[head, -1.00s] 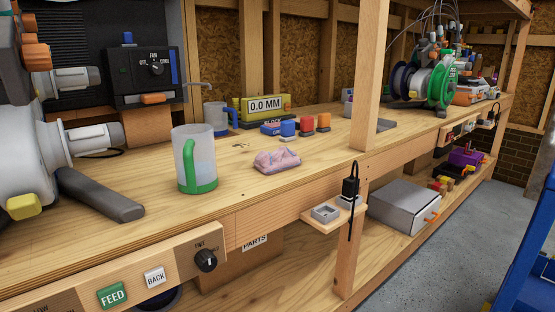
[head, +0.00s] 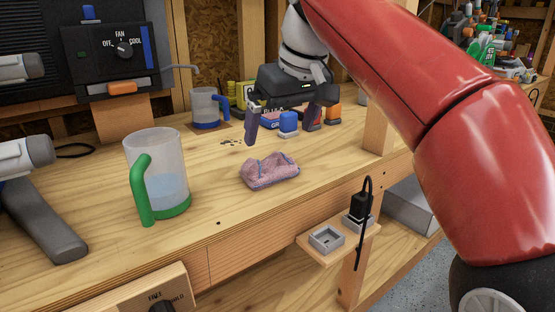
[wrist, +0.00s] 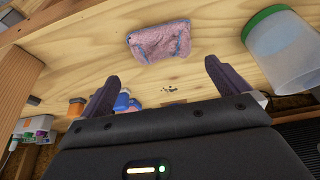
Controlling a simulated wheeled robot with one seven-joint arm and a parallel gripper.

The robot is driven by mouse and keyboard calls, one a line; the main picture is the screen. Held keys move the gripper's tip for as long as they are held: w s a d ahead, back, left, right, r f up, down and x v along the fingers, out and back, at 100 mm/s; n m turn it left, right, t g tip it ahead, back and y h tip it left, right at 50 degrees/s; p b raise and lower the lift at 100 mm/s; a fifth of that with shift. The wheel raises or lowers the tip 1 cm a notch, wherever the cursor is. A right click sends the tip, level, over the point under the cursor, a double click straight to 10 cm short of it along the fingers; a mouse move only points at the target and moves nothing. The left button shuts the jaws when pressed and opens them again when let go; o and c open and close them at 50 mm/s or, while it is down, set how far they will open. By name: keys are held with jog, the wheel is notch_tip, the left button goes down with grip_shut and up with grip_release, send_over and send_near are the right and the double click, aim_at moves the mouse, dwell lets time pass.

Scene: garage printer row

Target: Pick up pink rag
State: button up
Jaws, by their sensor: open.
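The pink rag (head: 269,171) lies crumpled on the wooden workbench (head: 240,212), right of the green-handled cup. It has bluish edging. In the wrist view the rag (wrist: 159,42) lies beyond my fingertips, between their lines and apart from them. My gripper (head: 280,137) is open and empty above the bench, behind the rag in the head view. Its dark fingers also show in the wrist view (wrist: 160,80), spread wide. In the head view my far finger is partly lost against the colored blocks behind it.
A clear cup with a green handle (head: 157,165) stands left of the rag. A blue-handled cup (head: 207,106) stands behind. Blue (head: 289,122) and orange (head: 333,115) blocks sit behind my gripper. A wooden post (head: 378,125) rises at the right. Bare bench lies in front of the rag.

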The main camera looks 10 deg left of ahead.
aim_at(270, 156)
jog(key=x, duration=0.2)
jog(key=b+x, duration=0.1)
jog(key=x, duration=0.2)
jog(key=b+x, duration=0.1)
jog(key=x, duration=0.1)
jog(key=shift+w+a+f, duration=0.15)
jog(key=shift+a+f, duration=0.1)
jog(key=shift+a, duration=0.15)
jog(key=c, duration=0.6)
jog(key=shift+r, duration=0.1)
